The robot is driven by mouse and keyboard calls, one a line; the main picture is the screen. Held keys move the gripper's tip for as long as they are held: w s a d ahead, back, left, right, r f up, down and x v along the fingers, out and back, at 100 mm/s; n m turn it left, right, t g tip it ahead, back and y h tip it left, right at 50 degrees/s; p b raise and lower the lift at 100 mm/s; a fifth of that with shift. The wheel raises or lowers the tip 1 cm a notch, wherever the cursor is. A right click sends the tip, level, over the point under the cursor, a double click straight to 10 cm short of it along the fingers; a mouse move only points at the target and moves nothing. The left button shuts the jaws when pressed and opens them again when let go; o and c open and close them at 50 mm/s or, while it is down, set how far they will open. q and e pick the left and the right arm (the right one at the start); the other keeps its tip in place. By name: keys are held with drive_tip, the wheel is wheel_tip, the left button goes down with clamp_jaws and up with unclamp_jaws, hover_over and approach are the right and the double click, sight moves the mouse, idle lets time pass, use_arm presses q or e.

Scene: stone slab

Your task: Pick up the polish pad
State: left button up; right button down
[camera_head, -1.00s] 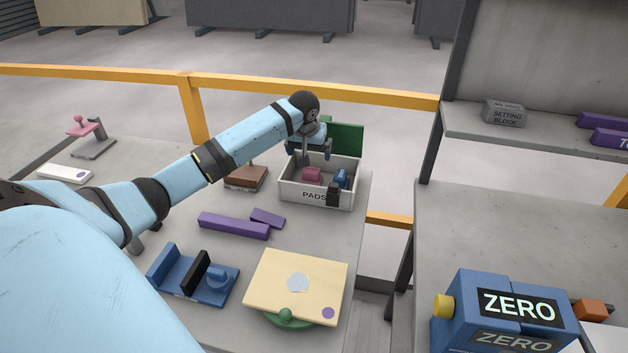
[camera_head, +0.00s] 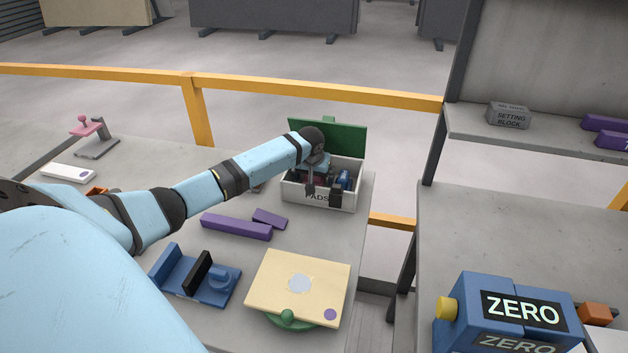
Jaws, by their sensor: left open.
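The white box (camera_head: 293,194) marked PADS stands at the back of the stone-topped bench, its green lid (camera_head: 345,138) open. A blue pad (camera_head: 344,181) shows at the right inside it. A dark pink pad is mostly hidden behind my left gripper. No label shows which pad is the polish pad. My left gripper (camera_head: 318,184) points down at the box opening, close by the pink pad, with its jaws open. Contact with the pad cannot be made out. My right gripper is not in view.
Two purple bars (camera_head: 236,226) lie in front of the box. A blue fixture (camera_head: 205,281) and a cream plate (camera_head: 297,282) on a green base stand nearer. A blue ZERO device (camera_head: 505,315) sits on the right bench, beyond a gap. A yellow rail (camera_head: 320,92) runs behind.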

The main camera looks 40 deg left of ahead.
use_arm(q)
drive_tip(key=c, duration=1.1)
drive_tip(key=shift+o, duration=0.2)
drive_tip(key=shift+r, duration=0.15)
drive_tip(key=shift+r, duration=0.5)
drive_tip(key=s, duration=0.1)
drive_tip(key=s+d, duration=0.2)
drive_tip(key=s, duration=0.1)
wheel_tip(320, 180, up, 14)
drive_tip(key=shift+w, duration=0.25)
drive_tip(key=shift+f, duration=0.1)
